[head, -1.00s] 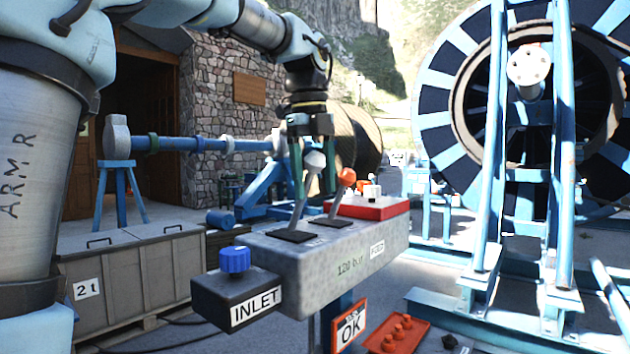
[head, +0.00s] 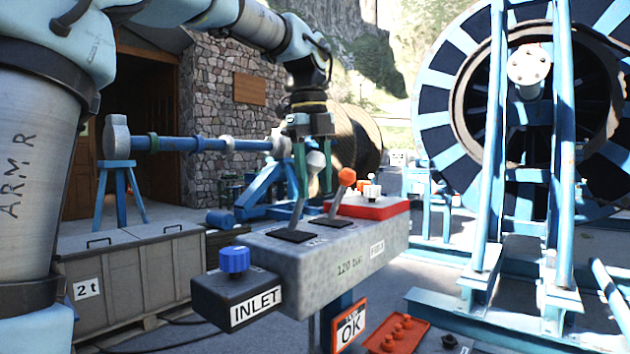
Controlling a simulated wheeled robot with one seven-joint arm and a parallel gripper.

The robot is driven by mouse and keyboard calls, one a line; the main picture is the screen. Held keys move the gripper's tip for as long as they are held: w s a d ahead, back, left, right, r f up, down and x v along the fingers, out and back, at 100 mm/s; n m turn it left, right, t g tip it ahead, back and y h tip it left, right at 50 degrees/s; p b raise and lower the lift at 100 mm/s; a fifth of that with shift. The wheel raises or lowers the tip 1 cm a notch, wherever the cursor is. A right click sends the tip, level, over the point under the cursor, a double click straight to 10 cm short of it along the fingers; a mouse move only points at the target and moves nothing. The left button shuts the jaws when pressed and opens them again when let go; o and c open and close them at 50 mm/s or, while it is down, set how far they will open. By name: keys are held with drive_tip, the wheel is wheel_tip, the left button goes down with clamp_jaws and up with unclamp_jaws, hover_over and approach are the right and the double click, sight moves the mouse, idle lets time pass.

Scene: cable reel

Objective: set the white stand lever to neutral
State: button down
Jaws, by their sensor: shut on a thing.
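The white-knobbed lever (head: 316,161) stands on the grey control box (head: 300,262), on the left of two levers. Its shaft rises from a black plate and leans to the right. My gripper (head: 313,175) hangs over it from above, with its fingers on either side of the white knob, shut on it. The orange-knobbed lever (head: 346,177) stands just to the right, also leaning right, clear of my fingers.
A blue knob (head: 235,260) sits on the inlet block at the box's left end. A red unit with a small white-topped control (head: 372,191) is at the box's far right. A red tray (head: 397,333) lies below. Large cable reels stand behind.

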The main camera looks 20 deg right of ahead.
drive_tip(key=shift+a, duration=0.1)
drive_tip(key=w+g+p, duration=0.1)
drive_tip(key=w+a+r+g+h+p, duration=0.1)
drive_tip(key=w+g+p, duration=0.1)
drive_tip(key=p, duration=0.1)
drive_tip(key=shift+a+r+h, duration=0.25)
drive_tip(key=shift+a+h, duration=0.05)
drive_tip(key=shift+w+a, duration=0.3)
drive_tip(key=shift+w, duration=0.3)
drive_tip(key=shift+c, duration=1.6)
unclamp_jaws()
drive_tip(key=v, duration=1)
drive_tip(key=shift+r, duration=0.35)
drive_tip(key=shift+w+a, duration=0.1)
